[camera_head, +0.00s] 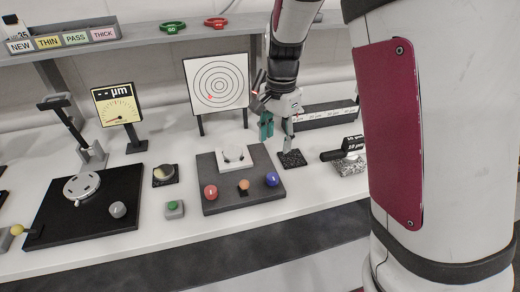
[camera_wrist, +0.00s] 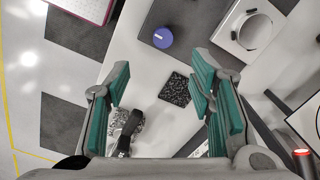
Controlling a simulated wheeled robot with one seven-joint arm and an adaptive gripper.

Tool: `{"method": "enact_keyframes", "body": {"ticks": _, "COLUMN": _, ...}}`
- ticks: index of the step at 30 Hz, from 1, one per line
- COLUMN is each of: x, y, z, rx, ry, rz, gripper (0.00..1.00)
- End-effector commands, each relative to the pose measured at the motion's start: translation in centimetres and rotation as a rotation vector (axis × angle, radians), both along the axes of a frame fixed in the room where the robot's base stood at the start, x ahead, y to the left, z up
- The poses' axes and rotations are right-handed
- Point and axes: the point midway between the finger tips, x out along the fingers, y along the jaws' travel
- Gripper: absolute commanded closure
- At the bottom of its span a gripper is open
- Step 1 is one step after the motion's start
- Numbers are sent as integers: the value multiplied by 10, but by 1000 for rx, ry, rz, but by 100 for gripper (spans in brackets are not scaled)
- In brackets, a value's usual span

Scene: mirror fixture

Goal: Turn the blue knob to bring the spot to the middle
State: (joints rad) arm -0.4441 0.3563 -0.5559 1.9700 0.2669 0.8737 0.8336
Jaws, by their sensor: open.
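The blue knob (camera_head: 271,180) sits at the front right of the dark fixture plate (camera_head: 225,203); it also shows in the wrist view (camera_wrist: 163,38). A red knob (camera_head: 210,192) and a smaller orange knob (camera_head: 244,185) sit on the same plate. The white mirror mount (camera_head: 233,158) stands at its back. The ringed target (camera_head: 200,75) stands behind, with a red spot (camera_head: 210,97) left of and below its centre. My gripper (camera_head: 277,142) is open and empty, above and behind the blue knob, its teal fingers spread apart. It touches nothing visible.
A black speckled pad (camera_head: 291,158) lies right of the plate, below my gripper. A dark block on a speckled base (camera_head: 350,167) stands further right. A green button (camera_head: 174,208) is left of the plate. A dial gauge (camera_head: 118,105) stands at the back left.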

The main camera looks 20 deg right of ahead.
Motion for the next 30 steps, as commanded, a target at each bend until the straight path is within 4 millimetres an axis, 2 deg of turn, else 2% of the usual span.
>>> {"method": "enact_keyframes", "body": {"ticks": 8, "x": 5, "y": -1, "z": -19, "rx": -18, "ry": 15, "rz": -36, "gripper": 51}}
{"method": "enact_keyframes", "body": {"ticks": 24, "x": 4, "y": -2, "z": -117, "rx": -18, "ry": 16, "rz": -35, "gripper": 51}}
{"method": "enact_keyframes", "body": {"ticks": 30, "x": 5, "y": -1, "z": -140, "rx": -17, "ry": 13, "rz": -33, "gripper": 51}}
